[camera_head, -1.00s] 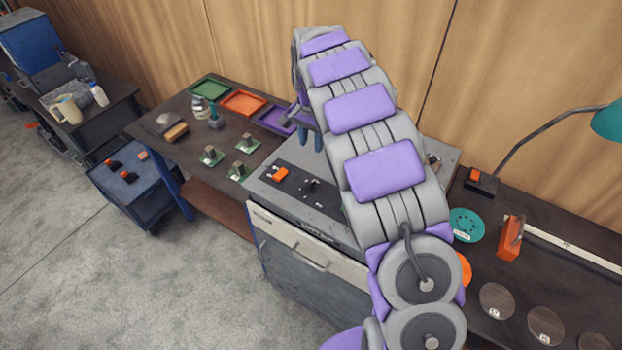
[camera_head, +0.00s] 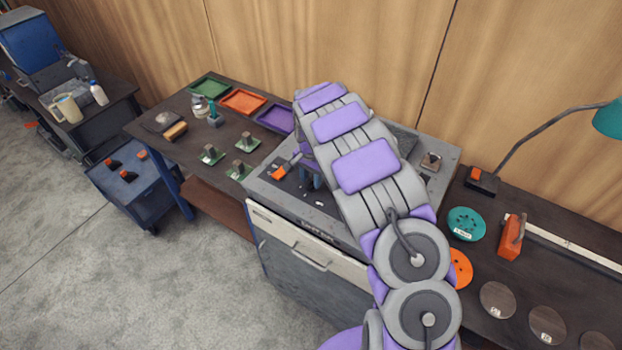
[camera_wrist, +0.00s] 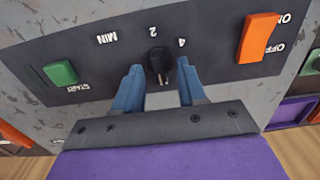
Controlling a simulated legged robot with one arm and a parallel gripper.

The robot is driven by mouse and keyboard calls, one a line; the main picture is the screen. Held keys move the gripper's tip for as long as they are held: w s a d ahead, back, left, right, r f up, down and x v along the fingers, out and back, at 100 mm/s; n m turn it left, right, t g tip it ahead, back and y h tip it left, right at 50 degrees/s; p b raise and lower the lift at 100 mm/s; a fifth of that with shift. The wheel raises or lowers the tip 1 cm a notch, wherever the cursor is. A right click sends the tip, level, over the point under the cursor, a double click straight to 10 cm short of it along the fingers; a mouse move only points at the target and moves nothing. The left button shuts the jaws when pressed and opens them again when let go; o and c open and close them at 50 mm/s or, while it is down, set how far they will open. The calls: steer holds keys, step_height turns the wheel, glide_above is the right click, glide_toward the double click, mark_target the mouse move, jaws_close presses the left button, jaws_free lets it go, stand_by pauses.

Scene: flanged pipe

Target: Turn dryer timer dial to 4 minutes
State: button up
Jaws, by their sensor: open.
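The black timer dial (camera_wrist: 160,62) sits on the dark control panel (camera_wrist: 120,70) in the wrist view, with the marks MIN, 2 and 4 printed upside down around it. My gripper (camera_wrist: 160,88) is open, with one blue finger on each side of the dial's near part. I cannot tell whether either finger touches the dial. In the head view my gripper (camera_head: 312,180) is low over the dryer's panel (camera_head: 280,195); my arm hides part of it, and the dial cannot be made out there.
In the wrist view, an orange ON/OFF switch (camera_wrist: 259,38) is right of the dial and a green START button (camera_wrist: 61,73) is left. Green (camera_head: 209,88), orange (camera_head: 243,101) and purple trays (camera_head: 275,119) lie on the left bench. A lamp (camera_head: 608,120) stands at right.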

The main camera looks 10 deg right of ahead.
steer(key=shift+f, duration=0.45)
jaws_close()
